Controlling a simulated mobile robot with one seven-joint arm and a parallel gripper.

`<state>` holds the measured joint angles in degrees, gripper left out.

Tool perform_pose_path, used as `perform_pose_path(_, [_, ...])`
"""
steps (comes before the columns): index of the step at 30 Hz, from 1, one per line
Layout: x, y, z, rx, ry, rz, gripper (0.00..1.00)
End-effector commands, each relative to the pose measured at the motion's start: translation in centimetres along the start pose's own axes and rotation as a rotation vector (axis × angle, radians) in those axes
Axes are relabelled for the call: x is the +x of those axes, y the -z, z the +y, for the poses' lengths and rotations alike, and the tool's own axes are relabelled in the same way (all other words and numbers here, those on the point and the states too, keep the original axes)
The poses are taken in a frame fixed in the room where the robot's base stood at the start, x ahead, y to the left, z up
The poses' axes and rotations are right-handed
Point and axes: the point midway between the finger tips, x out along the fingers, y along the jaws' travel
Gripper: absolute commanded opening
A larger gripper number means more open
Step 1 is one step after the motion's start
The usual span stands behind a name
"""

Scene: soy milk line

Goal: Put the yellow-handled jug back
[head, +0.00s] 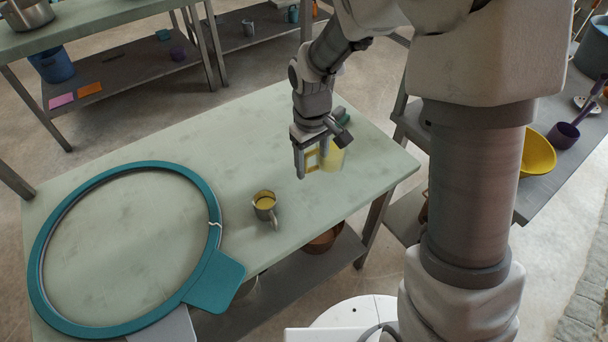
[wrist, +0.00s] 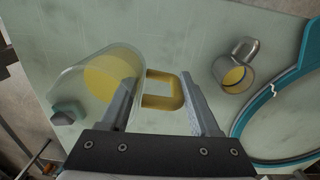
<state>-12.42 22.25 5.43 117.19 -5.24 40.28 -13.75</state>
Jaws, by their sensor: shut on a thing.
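The yellow-handled jug (head: 333,159) is clear with something yellow inside. In the head view it is at my gripper (head: 306,170), over the right part of the pale green table. In the wrist view, the yellow handle (wrist: 163,90) is between my two fingers (wrist: 160,95), and the clear body of the jug (wrist: 85,85) extends to the left of them. My gripper is shut on the handle. My arm and fingers hide part of the jug. I cannot tell whether its base touches the table.
A metal cup (head: 265,206) with yellow contents stands mid-table, left of my gripper. A large teal ring (head: 38,250) with a tab covers the table's left part. A small teal item (head: 342,114) lies behind the jug. A side counter at right holds a yellow bowl (head: 538,154).

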Motion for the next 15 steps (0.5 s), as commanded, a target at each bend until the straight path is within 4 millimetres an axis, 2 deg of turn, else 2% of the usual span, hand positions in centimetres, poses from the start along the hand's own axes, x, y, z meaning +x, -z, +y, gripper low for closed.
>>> perform_pose_path(1, [0.6,0.8,-0.5,-0.004,0.0,-0.001,0.0])
perform_pose_path(5, [1.2,1.8,-1.0,0.0,0.0,0.0,0.0])
perform_pose_path(10, [2.3,2.0,-1.1,0.001,0.0,0.0,0.0])
perform_pose_path(15, [4.9,1.9,-1.2,0.002,0.0,-0.002,0.0])
